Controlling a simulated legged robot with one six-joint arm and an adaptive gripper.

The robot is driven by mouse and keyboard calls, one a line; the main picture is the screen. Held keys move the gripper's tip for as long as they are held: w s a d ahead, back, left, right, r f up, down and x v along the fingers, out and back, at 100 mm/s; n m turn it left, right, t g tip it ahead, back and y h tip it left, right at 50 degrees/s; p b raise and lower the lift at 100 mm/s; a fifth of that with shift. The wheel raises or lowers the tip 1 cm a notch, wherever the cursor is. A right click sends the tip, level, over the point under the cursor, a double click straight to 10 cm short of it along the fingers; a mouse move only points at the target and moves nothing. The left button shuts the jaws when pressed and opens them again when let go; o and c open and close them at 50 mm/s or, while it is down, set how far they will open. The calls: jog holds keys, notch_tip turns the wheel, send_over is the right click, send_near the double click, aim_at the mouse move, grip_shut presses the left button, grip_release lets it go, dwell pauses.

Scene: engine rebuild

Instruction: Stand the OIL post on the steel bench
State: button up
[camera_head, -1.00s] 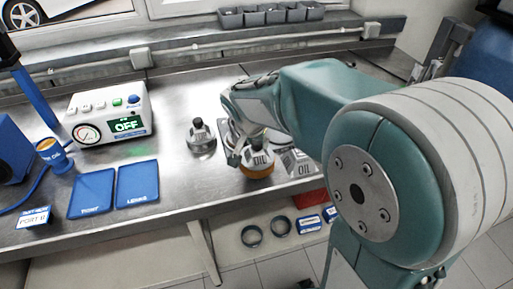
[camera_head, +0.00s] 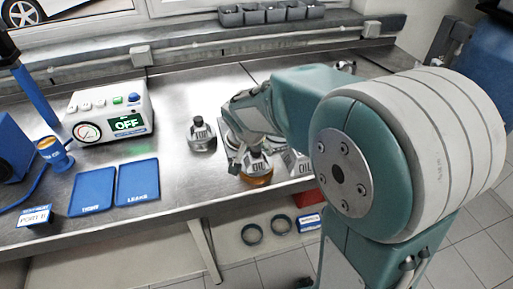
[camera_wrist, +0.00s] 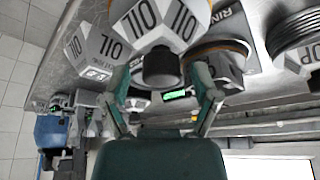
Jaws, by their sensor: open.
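An OIL-marked piece (camera_head: 257,165) with grey faceted sides, an amber base and a dark knob is at the bench's front right. It fills the top middle of the wrist view (camera_wrist: 160,25), knob towards me. My gripper (camera_head: 252,150) is open at this piece. In the wrist view, the two fingers of my gripper (camera_wrist: 163,78) are on either side of the knob, with gaps showing. A second grey OIL-marked piece (camera_head: 297,160) is just to the right, partly hidden by my arm. The steel bench (camera_head: 180,180) lies under them.
A grey dark-topped piece (camera_head: 201,135) stands left of my gripper. Blue TIGHT (camera_head: 92,192) and LEAKS (camera_head: 137,182) mats lie further left, with a tester reading OFF (camera_head: 110,112) behind. Bare steel shows between the LEAKS mat and the grey piece.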

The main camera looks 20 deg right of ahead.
jog(key=v, duration=1.2)
jog(key=s+d+n+t+y, duration=0.2)
jog(key=s+n, duration=0.5)
jog(key=s, duration=1)
jog(key=shift+s+d+f+n+y, duration=0.2)
jog(key=shift+d+f+n+y, duration=0.05)
jog(key=shift+d+n+y, duration=0.15)
